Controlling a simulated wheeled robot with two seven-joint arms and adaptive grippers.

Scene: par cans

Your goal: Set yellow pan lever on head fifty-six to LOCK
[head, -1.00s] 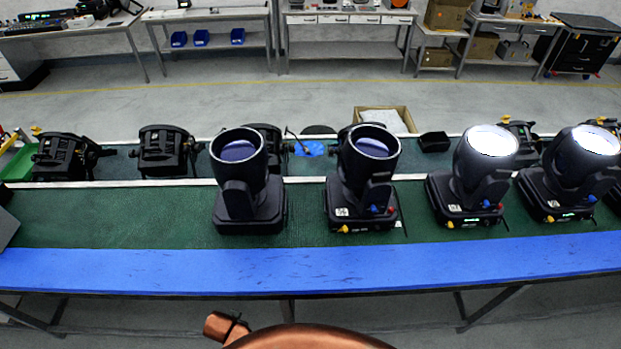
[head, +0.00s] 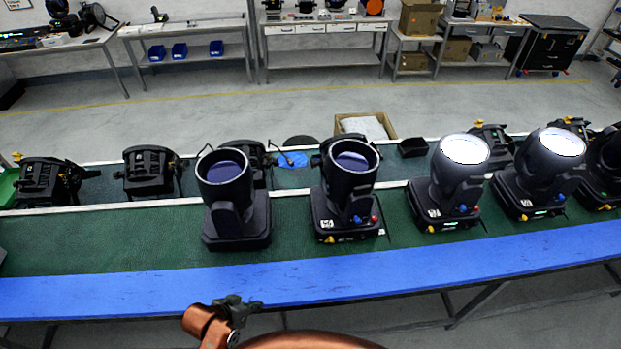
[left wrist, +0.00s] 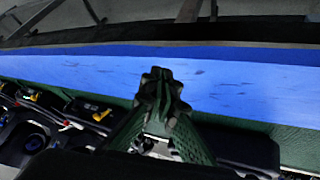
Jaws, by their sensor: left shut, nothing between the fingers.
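Several black moving heads stand in a row on the green bench mat: one at left (head: 237,220), one in the middle (head: 345,205), and lit ones at right (head: 445,195) (head: 540,180). Small yellow levers show low on the fronts of the middle head (head: 330,240) and the lit heads (head: 430,229) (head: 524,217); none shows on the left head. Number labels are too small to read. My left gripper (head: 238,304) is shut and empty, in front of the blue bench edge. In the left wrist view its fingers (left wrist: 160,92) are together, with yellow levers (left wrist: 101,115) (left wrist: 30,97) to their left.
The blue front strip (head: 150,287) of the bench is bare. Black par cans (head: 150,172) stand behind the heads, with an open cardboard box (head: 365,125) beyond them. Workbenches line the far wall across open floor.

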